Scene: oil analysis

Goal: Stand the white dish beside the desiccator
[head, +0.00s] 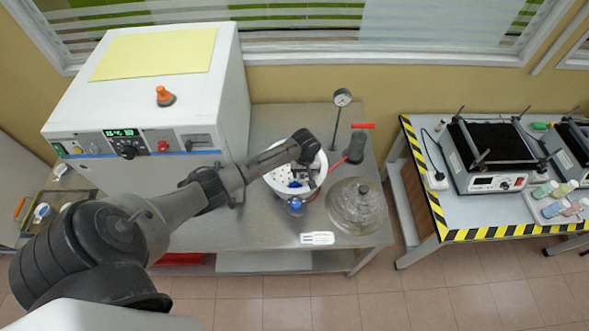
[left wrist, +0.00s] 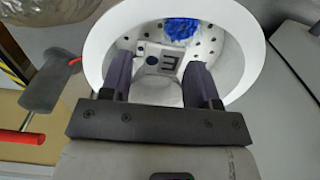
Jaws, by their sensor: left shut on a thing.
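The desiccator (head: 280,178) is a round white bowl with a perforated plate inside, on the metal bench. It fills much of the left wrist view (left wrist: 245,60), with blue material near its far wall. My left gripper (head: 301,178) reaches down into the bowl. In the left wrist view its two fingers (left wrist: 161,75) are shut on a pale white piece (left wrist: 155,90), which looks like the white dish. Its outline is hard to make out between the fingers. A glass lid with a dark knob (head: 355,205) lies on the bench to the right. My right gripper is not seen.
A gauge on a stand (head: 341,99) and a red-handled tool (head: 357,145) are behind right. A large white instrument (head: 150,100) stands left. Bare bench (head: 245,222) shows at front left.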

